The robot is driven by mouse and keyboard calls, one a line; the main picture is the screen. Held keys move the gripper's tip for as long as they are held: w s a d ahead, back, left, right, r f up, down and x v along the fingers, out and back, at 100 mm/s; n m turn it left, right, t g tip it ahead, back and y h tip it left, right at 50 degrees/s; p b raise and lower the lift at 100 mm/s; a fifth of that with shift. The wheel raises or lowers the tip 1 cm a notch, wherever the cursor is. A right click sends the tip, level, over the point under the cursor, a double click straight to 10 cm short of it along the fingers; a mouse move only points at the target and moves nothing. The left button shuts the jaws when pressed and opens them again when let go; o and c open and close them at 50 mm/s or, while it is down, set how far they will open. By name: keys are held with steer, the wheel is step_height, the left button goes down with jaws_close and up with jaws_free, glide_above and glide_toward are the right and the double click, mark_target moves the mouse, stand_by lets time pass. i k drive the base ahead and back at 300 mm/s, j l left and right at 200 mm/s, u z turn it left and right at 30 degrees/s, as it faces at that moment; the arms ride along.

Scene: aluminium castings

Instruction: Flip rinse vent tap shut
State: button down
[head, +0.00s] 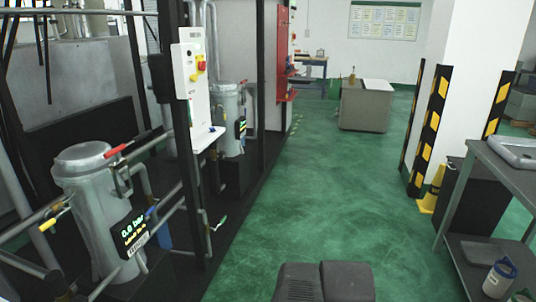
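A grey metal filter vessel (85,190) with a domed lid stands at the left, and its small display (133,231) seems to read 0.0 bar. A red lever handle (118,150) sits near its lid, pointing up to the right. A yellow-ended lever (49,224) is on the pipe to its left. A small blue part (150,211) shows beside the display. I cannot tell which of these is the rinse vent tap, or whether any is open or shut. My gripper is not in view.
A white control panel (186,95) with a red and yellow switch hangs on a dark post right of the vessel. A second vessel (229,120) stands behind. The green floor (300,190) is clear in the middle. A grey bench (500,180) and striped posts (431,130) bound the right.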

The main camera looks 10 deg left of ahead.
mark_target(55, 218)
steer(key=u, duration=1.65)
